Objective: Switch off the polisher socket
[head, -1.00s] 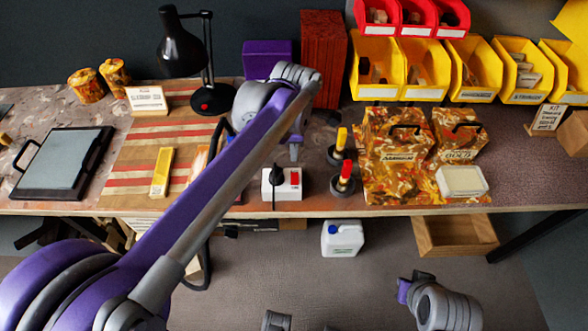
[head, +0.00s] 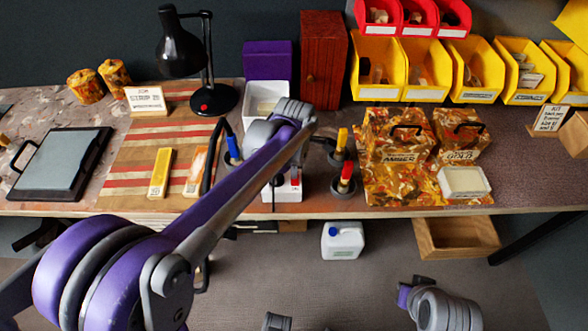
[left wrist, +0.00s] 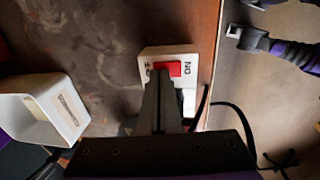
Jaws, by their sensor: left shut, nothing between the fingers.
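The polisher socket is a white block (left wrist: 186,53) at the bench's front edge, with a red rocker switch (left wrist: 174,68) and "ON" lettering beside it in the left wrist view. In the head view the socket (head: 288,195) is partly hidden behind my left gripper (head: 284,179). My left gripper (left wrist: 160,75) is shut and empty, its tips overlapping the edge of the red switch in the left wrist view. I cannot tell whether they touch, or which way the rocker sits. Part of my right arm shows low in the head view; its jaws are unclear.
A white open bin (head: 264,100) stands behind the gripper. Pots with a red-handled tool (head: 346,178) and a yellow-handled tool (head: 341,143) stand close to the socket's right. Black cable runs beside the socket. Marbled boxes (head: 395,160) stand further right.

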